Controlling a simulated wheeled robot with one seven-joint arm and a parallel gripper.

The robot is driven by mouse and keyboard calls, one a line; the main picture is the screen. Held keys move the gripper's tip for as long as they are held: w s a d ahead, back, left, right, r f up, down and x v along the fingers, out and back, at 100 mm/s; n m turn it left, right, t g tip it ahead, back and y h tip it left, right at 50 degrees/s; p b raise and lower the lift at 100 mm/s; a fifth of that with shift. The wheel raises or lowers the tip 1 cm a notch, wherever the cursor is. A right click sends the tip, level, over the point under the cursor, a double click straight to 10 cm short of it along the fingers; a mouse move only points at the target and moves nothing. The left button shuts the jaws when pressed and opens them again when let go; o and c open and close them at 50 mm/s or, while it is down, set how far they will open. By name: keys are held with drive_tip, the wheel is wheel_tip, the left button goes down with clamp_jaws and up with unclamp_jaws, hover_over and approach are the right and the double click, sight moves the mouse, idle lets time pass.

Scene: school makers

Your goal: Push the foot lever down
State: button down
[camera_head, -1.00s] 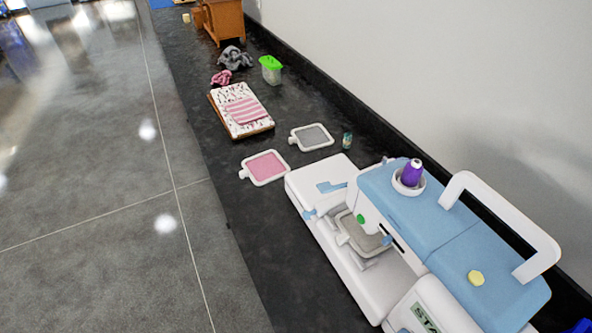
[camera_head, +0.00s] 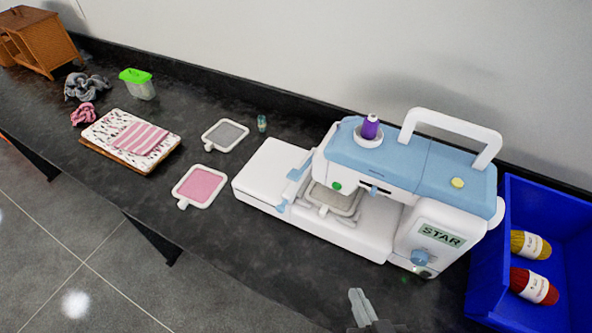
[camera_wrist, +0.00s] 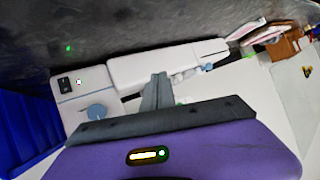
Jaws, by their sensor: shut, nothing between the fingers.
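The white and light-blue sewing machine (camera_head: 395,165) stands on the dark counter in the head view. A small blue tab (camera_head: 375,190), which may be the foot lever, sticks out of its front below the arm; I cannot tell for certain. A grey embroidery hoop (camera_head: 335,200) sits under the head. My gripper (camera_head: 358,296) is at the bottom of the head view, in front of the machine and apart from it. In the wrist view my gripper (camera_wrist: 159,80) has its fingers together and empty, with part of the machine (camera_wrist: 150,65) behind; they hide some of it.
A blue bin (camera_head: 487,250) with yarn (camera_head: 530,245) stands right of the machine. A pink hoop (camera_head: 199,187), another grey hoop (camera_head: 226,135) and folded fabric (camera_head: 138,138) lie to the left. A white wall (camera_head: 300,45) is behind.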

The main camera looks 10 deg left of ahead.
drive_tip(key=w+a+r+n+g+y+p, duration=0.1)
drive_tip(key=w+a+r+n+g+y, duration=0.2)
drive_tip(key=w+a+r, duration=0.45)
drive_tip(key=w+a+r+n+g+y+p, duration=0.1)
drive_tip(key=w+a+r+n+g, duration=0.25)
drive_tip(key=w+n, duration=0.45)
drive_tip(key=w+r+n+g+p, duration=0.1)
drive_tip(key=w+r, duration=0.3)
drive_tip(key=r, duration=0.4)
drive_tip(key=shift+w+d+r+g+h, duration=0.25)
drive_tip(key=shift+d+g+h, duration=0.2)
drive_tip(key=shift+g, duration=0.2)
drive_tip(key=shift+f, duration=0.15)
